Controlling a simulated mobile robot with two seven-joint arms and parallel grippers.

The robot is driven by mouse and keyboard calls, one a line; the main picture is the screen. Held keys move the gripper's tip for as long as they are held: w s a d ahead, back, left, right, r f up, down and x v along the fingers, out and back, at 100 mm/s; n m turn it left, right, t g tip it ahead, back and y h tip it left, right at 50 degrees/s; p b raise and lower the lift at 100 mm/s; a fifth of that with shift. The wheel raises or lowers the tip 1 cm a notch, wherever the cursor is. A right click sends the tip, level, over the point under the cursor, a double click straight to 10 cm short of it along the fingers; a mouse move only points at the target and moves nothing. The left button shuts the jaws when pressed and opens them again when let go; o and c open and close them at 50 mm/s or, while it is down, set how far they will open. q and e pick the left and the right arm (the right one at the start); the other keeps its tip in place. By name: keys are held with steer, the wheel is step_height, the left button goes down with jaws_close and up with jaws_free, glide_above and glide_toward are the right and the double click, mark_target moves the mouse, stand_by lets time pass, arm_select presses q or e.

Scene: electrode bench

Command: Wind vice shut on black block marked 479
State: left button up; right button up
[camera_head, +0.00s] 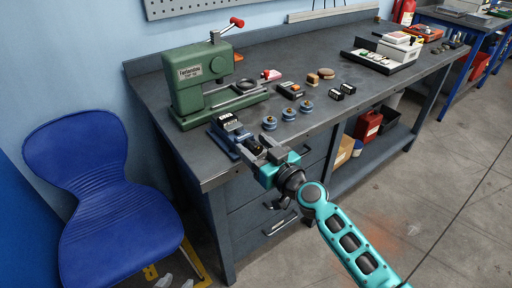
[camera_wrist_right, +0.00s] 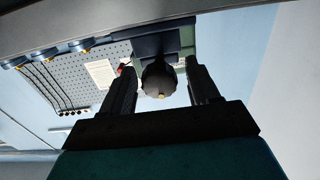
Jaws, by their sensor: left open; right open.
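The blue vice (camera_head: 224,147) stands at the bench's near left edge. A black block with white marking (camera_head: 226,117) sits at its jaws; I cannot read the number. My right gripper (camera_head: 261,149) is open at the vice's front end. In the right wrist view, a round dark knob with a yellow centre (camera_wrist_right: 160,80) sits between the two spread fingers of the right gripper (camera_wrist_right: 162,88), with gaps at both sides. My left gripper is not in view.
A green press (camera_head: 190,85) with a red-tipped lever stands behind the vice. Several blue knobs with brass tops (camera_head: 289,113) lie to its right. Two small black blocks (camera_head: 335,95) lie farther right. A blue chair (camera_head: 85,180) stands left of the bench.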

steer(key=shift+c, duration=0.3)
steer(key=c, duration=0.9)
steer(key=shift+c, duration=0.2)
steer(key=m+b, duration=0.1)
steer(key=m, duration=0.3)
steer(key=shift+d+m, duration=0.1)
steer(key=shift+m, duration=0.3)
steer(key=m, duration=0.5)
steer(key=shift+m+b, duration=0.3)
steer(key=shift+b, duration=0.05)
steer(key=m, duration=0.5)
steer(key=shift+w+f, duration=0.1)
steer(key=m, duration=0.3)
steer(key=shift+d+m, duration=0.1)
steer(key=shift+m, duration=0.7)
